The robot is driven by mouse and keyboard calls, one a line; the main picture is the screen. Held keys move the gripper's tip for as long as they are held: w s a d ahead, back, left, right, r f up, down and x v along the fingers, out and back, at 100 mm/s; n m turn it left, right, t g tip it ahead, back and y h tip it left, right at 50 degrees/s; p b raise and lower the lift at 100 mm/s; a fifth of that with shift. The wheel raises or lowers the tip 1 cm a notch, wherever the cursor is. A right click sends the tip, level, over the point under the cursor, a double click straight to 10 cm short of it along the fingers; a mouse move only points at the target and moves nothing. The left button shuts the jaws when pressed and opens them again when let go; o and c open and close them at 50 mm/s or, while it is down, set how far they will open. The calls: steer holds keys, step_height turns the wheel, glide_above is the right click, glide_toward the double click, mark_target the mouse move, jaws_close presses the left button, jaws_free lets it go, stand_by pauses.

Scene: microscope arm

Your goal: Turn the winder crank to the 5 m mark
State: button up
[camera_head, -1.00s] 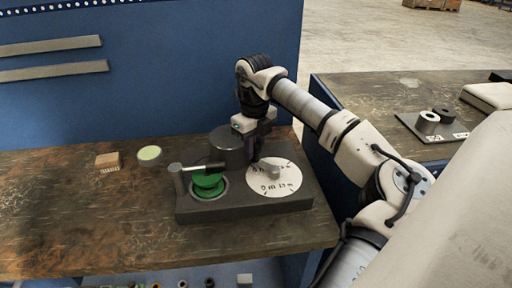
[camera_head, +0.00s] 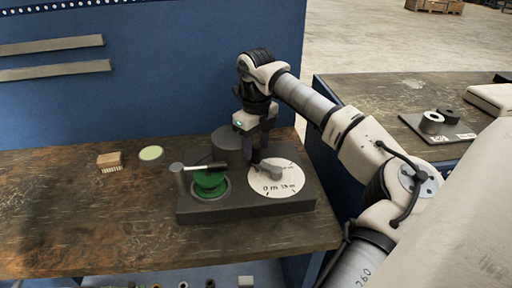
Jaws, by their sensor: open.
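The winder is a dark grey block (camera_head: 245,213) on the wooden bench. On its right is a white round dial (camera_head: 285,186) with dark marks; "0 m" and another label can be read, the rest are too small. A grey crank (camera_head: 264,170) lies across the dial, its outer end toward the upper left. My gripper (camera_head: 254,157) points down at that outer end, jaws open; I cannot tell whether they touch the handle. On the left is a green spool (camera_head: 208,183) under a silver and black bar (camera_head: 196,167). A dark cylinder (camera_head: 225,142) stands behind.
A small wooden brush (camera_head: 110,160) and a round pale green disc (camera_head: 151,153) lie left of the winder. The blue wall panel (camera_head: 170,80) rises behind. The bench's left front is clear.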

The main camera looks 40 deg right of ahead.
step_height(320, 180, up, 13)
steer(key=b, duration=0.1)
steer(key=shift+s+f, duration=0.1)
steer(key=shift+f, duration=0.1)
stand_by(0.5)
